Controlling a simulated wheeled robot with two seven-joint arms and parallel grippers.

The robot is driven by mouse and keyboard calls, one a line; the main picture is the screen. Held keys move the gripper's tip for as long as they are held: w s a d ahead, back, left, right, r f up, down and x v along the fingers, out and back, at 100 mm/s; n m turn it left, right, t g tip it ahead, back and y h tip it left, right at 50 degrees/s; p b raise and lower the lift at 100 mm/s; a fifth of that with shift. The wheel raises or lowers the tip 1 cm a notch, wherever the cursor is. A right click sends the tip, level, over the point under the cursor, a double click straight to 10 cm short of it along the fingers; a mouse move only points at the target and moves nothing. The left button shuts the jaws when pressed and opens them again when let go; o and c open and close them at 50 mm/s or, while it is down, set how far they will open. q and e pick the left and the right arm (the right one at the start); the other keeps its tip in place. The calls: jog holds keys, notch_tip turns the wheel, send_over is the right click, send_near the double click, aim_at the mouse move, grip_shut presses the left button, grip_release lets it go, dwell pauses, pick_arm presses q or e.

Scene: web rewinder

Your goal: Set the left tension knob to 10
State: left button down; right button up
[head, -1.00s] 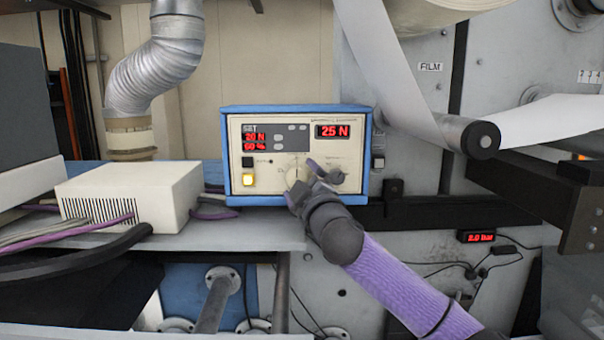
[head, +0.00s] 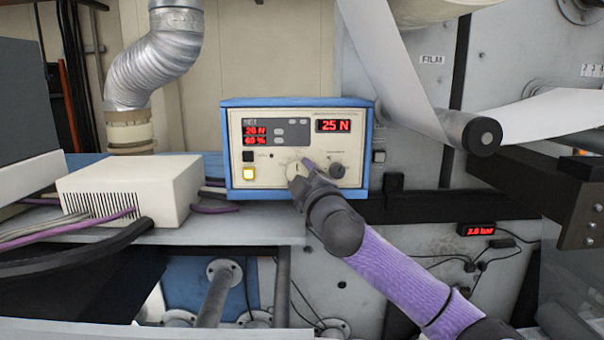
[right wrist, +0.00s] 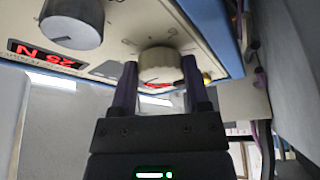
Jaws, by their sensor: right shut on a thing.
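The left tension knob (head: 294,171) is a cream dial on the front of a blue-framed control box (head: 226,150). My right gripper (head: 301,172) reaches it from the lower right and partly covers it. In the right wrist view, the two purple fingers of my right gripper (right wrist: 158,85) stand on either side of the cream knob (right wrist: 160,62) and are shut on it. The knob's pointer is too small to read against the scale. A dark grey knob (head: 337,170) sits to its right, untouched. My left gripper is not in view.
Red displays on the box include one reading 25 N (head: 333,126). A lit yellow button (head: 249,174) is at its lower left. A vented cream box (head: 140,192) with cables stands to the left. A roller (head: 478,136) and film web are at the right.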

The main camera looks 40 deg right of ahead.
jog(key=n+g+p, duration=0.1)
jog(key=n+p, duration=0.2)
jog(key=p, duration=0.1)
jog(key=r+n+g+y+p, duration=0.1)
jog(key=n+p, duration=0.2)
jog(key=p, duration=0.2)
jog(key=shift+n, duration=0.4)
jog(key=shift+n+g+y+p, duration=0.4)
jog(key=shift+n+p, duration=0.3)
jog(key=shift+n, duration=0.1)
jog(key=n+g, duration=0.2)
jog(key=n, duration=0.2)
jog(key=shift+a, duration=0.1)
jog(key=shift+f+n+h, duration=0.1)
jog(key=shift+n+h, duration=0.2)
jog(key=o, duration=1.3)
